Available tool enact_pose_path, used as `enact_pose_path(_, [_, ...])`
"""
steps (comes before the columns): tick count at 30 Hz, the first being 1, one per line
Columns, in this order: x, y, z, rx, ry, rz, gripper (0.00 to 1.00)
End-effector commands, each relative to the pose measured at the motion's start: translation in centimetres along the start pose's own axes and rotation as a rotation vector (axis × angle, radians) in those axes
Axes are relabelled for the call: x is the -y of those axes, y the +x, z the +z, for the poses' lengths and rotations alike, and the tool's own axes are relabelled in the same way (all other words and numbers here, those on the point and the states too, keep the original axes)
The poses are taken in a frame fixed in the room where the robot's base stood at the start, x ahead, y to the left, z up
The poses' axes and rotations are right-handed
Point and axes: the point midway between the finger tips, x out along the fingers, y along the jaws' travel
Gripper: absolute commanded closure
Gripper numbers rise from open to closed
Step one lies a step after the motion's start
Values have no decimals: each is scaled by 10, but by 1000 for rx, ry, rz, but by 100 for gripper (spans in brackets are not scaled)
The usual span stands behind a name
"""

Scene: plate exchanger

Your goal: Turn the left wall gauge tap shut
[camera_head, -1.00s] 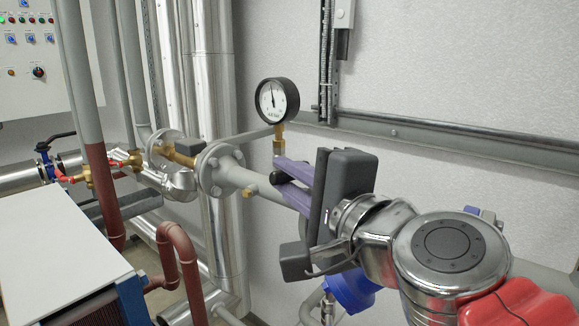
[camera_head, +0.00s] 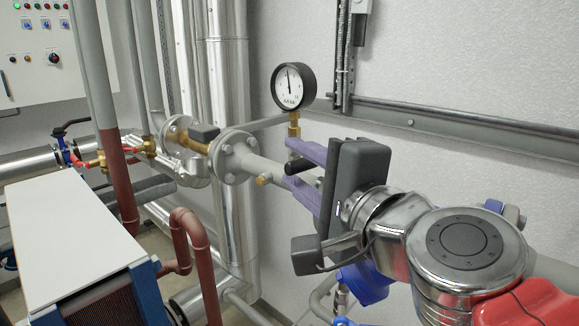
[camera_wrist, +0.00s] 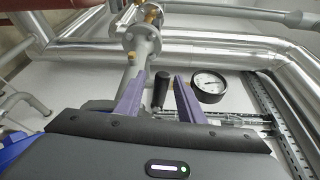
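The left wall gauge (camera_head: 293,86) is a round white dial with a black rim on a brass stem above the grey pipe. Its tap has a black handle (camera_head: 298,165), which also shows in the wrist view (camera_wrist: 161,90). My gripper (camera_head: 290,162) has two purple fingers, one on each side of the handle. In the wrist view my gripper (camera_wrist: 158,78) is open, with gaps visible between the handle and both fingers. The tap body is largely hidden behind the upper finger in the head view.
A flanged grey pipe (camera_head: 237,158) runs beside my fingers. A grey rail (camera_head: 450,119) crosses the wall behind. A white-topped unit (camera_head: 70,225) with red-brown pipes (camera_head: 190,235) stands at the lower left. A control panel (camera_head: 35,60) is at the upper left.

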Motion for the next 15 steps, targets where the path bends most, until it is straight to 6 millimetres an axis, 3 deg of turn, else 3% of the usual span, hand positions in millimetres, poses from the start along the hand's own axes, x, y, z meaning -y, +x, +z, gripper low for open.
enact_pose_path(8, [1,-4,0,-1,-1,-3,65])
enact_pose_path(15, [2,-23,-1,-3,-3,-6,65])
